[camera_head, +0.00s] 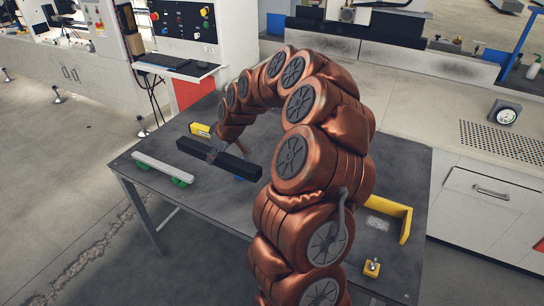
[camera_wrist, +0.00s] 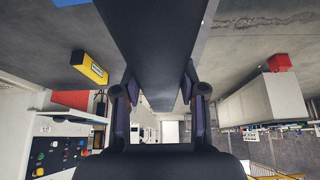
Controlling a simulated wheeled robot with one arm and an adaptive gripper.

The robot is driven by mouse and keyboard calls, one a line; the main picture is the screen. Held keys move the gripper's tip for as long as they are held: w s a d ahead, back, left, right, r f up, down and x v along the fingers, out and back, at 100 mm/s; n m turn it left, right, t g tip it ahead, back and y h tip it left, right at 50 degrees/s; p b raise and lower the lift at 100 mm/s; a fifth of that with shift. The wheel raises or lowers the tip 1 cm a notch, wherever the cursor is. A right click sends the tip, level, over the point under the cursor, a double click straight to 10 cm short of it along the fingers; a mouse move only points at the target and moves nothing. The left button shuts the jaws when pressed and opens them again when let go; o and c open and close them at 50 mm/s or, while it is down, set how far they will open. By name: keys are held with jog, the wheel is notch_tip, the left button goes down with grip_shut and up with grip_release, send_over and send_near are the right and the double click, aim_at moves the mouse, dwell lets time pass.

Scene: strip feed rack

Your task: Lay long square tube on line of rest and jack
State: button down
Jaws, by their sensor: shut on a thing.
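The long square tube (camera_head: 192,149) is black and lies across my gripper (camera_head: 217,150), level as far as I can tell, above the dark table. In the wrist view the tube (camera_wrist: 155,40) runs between the two fingers of my gripper (camera_wrist: 160,82), which is shut on it. A blue piece (camera_head: 239,179) shows just below the tube's right end, and a blue patch (camera_wrist: 68,3) shows at the wrist view's top edge. A yellow block (camera_head: 200,130) stands behind the tube. I cannot tell which pieces are the rest and the jack.
A pale bar (camera_head: 160,166) on green supports (camera_head: 181,182) lies at the table's left. My arm hides the table's middle. The near-left tabletop (camera_head: 205,198) is clear.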

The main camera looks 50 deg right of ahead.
jog(key=s+d+f, duration=0.2)
jog(key=s+d, duration=0.2)
jog(key=d, duration=0.4)
jog(key=s+d+f, duration=0.1)
jog(key=s+d, duration=0.4)
jog(key=d, duration=0.2)
jog(key=shift+s+d+f+n+b, duration=0.25)
jog(key=shift+d+f+n+b, duration=0.05)
jog(key=shift+d+f+b, duration=0.1)
jog(key=shift+f+b, duration=0.15)
jog(key=shift+b, duration=0.6)
jog(key=shift+f+b, duration=1.9)
jog(key=shift+f, duration=0.4)
jog(key=shift+f+b, duration=0.4)
jog(key=c, duration=0.6)
grip_release()
jog(key=shift+s+r, duration=0.1)
